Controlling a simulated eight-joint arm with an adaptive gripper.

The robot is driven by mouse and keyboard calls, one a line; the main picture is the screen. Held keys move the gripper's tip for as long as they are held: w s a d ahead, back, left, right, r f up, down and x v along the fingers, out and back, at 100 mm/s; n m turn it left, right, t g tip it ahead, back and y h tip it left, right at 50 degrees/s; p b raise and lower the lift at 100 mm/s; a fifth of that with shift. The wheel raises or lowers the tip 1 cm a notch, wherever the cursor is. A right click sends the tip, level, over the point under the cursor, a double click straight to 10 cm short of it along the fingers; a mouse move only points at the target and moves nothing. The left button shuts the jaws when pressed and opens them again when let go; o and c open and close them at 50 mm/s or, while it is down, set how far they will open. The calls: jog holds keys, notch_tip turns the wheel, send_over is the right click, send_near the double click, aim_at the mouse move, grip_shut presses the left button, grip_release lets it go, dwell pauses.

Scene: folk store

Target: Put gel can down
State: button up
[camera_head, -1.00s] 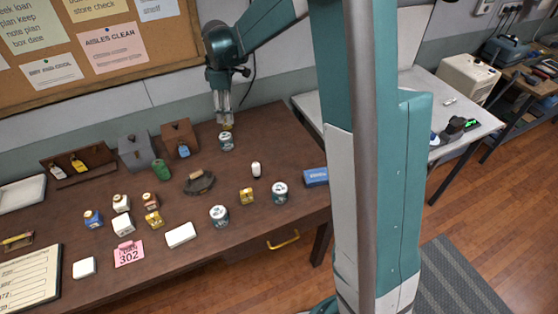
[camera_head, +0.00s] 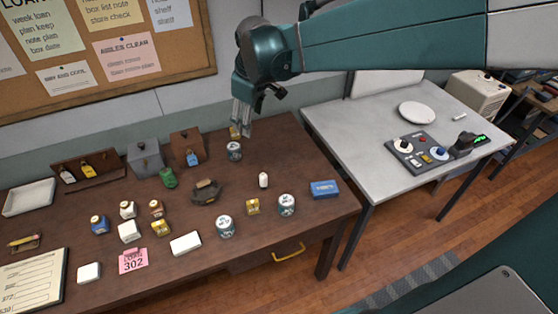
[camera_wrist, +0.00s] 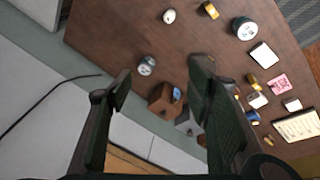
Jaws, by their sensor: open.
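Several short tins with grey-teal labels stand upright on the brown desk (camera_head: 300,150); I cannot read which one is the gel can. One tin (camera_head: 234,151) stands alone near the desk's back edge, just below my gripper (camera_head: 242,120). It also shows between my spread fingers in the wrist view (camera_wrist: 147,65), apart from them. My gripper is open and empty, above the desk. Two other tins stand toward the front, one at centre (camera_head: 225,226) and one to its right (camera_head: 287,205).
A brown box (camera_head: 186,148) and a grey box (camera_head: 145,156) stand left of the back tin. A blue box (camera_head: 324,189) lies at the desk's right. Bare desk lies right of the back tin.

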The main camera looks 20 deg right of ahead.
jog(key=s+d+m+t, duration=0.1)
jog(key=s+m+t, duration=0.2)
jog(key=s, duration=2.1)
jog(key=f+m, duration=0.1)
jog(key=m, duration=0.4)
jog(key=shift+s+d+t, duration=0.2)
jog(key=shift+s+t, duration=0.1)
jog(key=shift+o, duration=0.5)
jog(key=m+g+b, duration=0.4)
jog(key=m+g, duration=0.3)
jog(key=m, duration=1)
send_over(286, 199)
jog(key=f, duration=2.5)
jog(key=shift+a+f, duration=0.1)
jog(key=shift+a, duration=0.1)
jog(key=shift+d+f+m, duration=0.1)
jog(key=shift+f+m, duration=0.3)
jog(key=shift+f, duration=0.25)
